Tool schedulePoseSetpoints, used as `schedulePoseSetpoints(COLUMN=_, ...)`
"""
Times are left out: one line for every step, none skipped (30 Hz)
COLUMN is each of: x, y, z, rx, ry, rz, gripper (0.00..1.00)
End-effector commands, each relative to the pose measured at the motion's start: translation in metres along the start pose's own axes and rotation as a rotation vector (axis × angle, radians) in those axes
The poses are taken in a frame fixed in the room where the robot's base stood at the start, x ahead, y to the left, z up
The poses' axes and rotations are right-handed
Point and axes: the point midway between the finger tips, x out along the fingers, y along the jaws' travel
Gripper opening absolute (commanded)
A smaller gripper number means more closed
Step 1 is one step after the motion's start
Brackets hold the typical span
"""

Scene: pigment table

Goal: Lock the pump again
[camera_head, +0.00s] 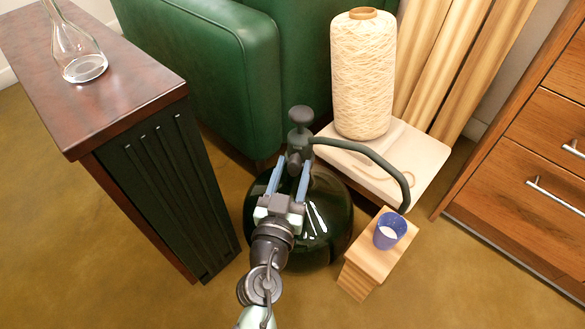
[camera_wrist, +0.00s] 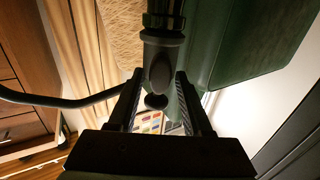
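The pump (camera_head: 300,116) is a dark grey head with a round knob on top, standing upright on a large dark green glass bottle (camera_head: 325,215). Its long curved spout (camera_head: 365,155) reaches right and down to beside a blue cup (camera_head: 390,231). My gripper (camera_head: 292,160) comes in from the front with two pale blue fingers. In the wrist view, the pump's dark stem (camera_wrist: 162,45) and rounded end lie between the fingertips (camera_wrist: 160,76). The fingers look apart, with narrow gaps at the sides; contact is unclear. My gripper partly hides the bottle and lower pump.
The cup stands on a small wooden block (camera_head: 365,270) and has something pale inside. Behind are a large thread spool (camera_head: 363,75) on a pale stand (camera_head: 425,150) and a green sofa (camera_head: 210,70). A dark-topped cabinet (camera_head: 90,105) with a glass flask is left; wooden drawers (camera_head: 530,140) are right.

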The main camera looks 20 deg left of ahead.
Motion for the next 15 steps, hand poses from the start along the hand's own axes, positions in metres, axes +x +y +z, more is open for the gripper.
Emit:
schedulePoseSetpoints(x=-0.0001, y=0.0, z=0.0, rx=0.0, ry=0.0, rz=0.0, gripper=0.38)
schedulePoseSetpoints(x=-0.0002, y=0.0, z=0.0, rx=0.0, ry=0.0, rz=0.0, gripper=0.33)
schedulePoseSetpoints(x=-0.0002, y=0.0, z=0.0, rx=0.0, ry=0.0, rz=0.0, gripper=0.26)
schedulePoseSetpoints(x=-0.0002, y=0.0, z=0.0, rx=0.0, ry=0.0, rz=0.0, gripper=0.2)
schedulePoseSetpoints(x=-0.0002, y=0.0, z=0.0, rx=0.0, ry=0.0, rz=0.0, gripper=0.15)
schedulePoseSetpoints(x=-0.0002, y=0.0, z=0.0, rx=0.0, ry=0.0, rz=0.0, gripper=0.08)
schedulePoseSetpoints(x=-0.0002, y=-0.0001, z=0.0, rx=0.0, ry=0.0, rz=0.0, gripper=0.02)
schedulePoseSetpoints(x=-0.0003, y=-0.0001, z=0.0, rx=0.0, ry=0.0, rz=0.0, gripper=0.0)
schedulePoseSetpoints(x=-0.0003, y=-0.0001, z=0.0, rx=0.0, ry=0.0, rz=0.0, gripper=0.0)
schedulePoseSetpoints(x=-0.0003, y=-0.0001, z=0.0, rx=0.0, ry=0.0, rz=0.0, gripper=0.0)
schedulePoseSetpoints(x=-0.0003, y=-0.0001, z=0.0, rx=0.0, ry=0.0, rz=0.0, gripper=0.0)
schedulePoseSetpoints(x=-0.0003, y=-0.0001, z=0.0, rx=0.0, ry=0.0, rz=0.0, gripper=0.0)
schedulePoseSetpoints(x=-0.0003, y=-0.0001, z=0.0, rx=-0.001, ry=0.0, rz=0.0, gripper=0.0)
schedulePoseSetpoints(x=-0.0003, y=-0.0001, z=0.0001, rx=-0.002, ry=0.0, rz=0.0, gripper=0.0)
schedulePoseSetpoints(x=-0.0003, y=-0.0002, z=0.0001, rx=-0.004, ry=0.0, rz=0.0, gripper=0.0)
